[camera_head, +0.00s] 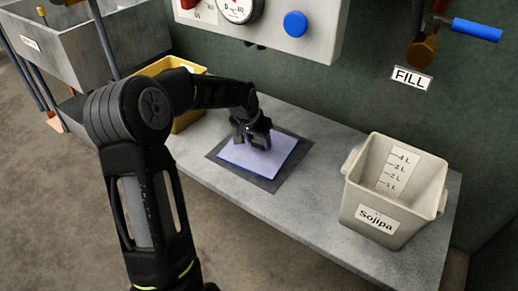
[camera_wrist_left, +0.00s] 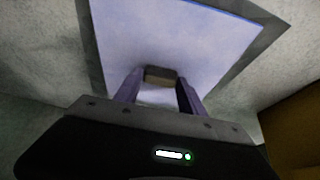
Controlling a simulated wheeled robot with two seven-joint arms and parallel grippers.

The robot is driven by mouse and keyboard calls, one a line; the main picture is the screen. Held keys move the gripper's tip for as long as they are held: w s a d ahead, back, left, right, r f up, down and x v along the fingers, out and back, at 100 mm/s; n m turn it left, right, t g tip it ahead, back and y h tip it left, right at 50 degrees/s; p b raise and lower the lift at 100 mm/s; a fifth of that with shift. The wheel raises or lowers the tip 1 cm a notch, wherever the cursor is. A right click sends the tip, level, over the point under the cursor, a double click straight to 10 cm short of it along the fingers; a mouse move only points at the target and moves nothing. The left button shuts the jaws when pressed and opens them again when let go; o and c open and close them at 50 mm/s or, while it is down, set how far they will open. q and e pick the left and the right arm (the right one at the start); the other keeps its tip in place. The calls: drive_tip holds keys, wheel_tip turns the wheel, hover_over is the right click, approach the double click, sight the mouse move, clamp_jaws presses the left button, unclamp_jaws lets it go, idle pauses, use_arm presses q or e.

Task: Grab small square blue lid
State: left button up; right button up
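The small square blue lid (camera_head: 281,151), pale lavender-blue on top, lies flat on a dark grey square (camera_head: 262,182) on the grey counter. It fills the upper middle of the left wrist view (camera_wrist_left: 185,35). A small grey-brown handle (camera_wrist_left: 160,76) stands out from the lid. My left gripper (camera_head: 257,142) is right over the lid, pointing down at it. Its two fingers (camera_wrist_left: 158,90) are apart, one on each side of the handle, with a small gap showing on both sides. The gripper hides the handle in the head view. My right gripper is in neither view.
A white Sojipa bucket (camera_head: 377,213) stands on the counter (camera_head: 325,215) to the right. A yellow container (camera_head: 187,118) is behind my left arm. A control panel (camera_head: 265,28) and a blue-handled FILL tap (camera_head: 476,30) are on the wall. A grey sink (camera_head: 75,58) is at left.

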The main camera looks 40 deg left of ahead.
sight(257, 150)
use_arm(q)
clamp_jaws()
drive_tip(key=shift+r, duration=0.1)
idle(0.4)
drive_tip(key=shift+r+p, duration=0.3)
drive_tip(key=shift+r, duration=0.35)
drive_tip(key=shift+p+v, duration=0.35)
drive_tip(key=shift+v, duration=0.85)
drive_tip(key=s, duration=0.5)
drive_tip(key=s+d+p, duration=0.1)
drive_tip(key=s, duration=0.5)
drive_tip(key=s+d, duration=0.1)
drive_tip(key=s, duration=0.5)
drive_tip(key=shift+p, duration=0.3)
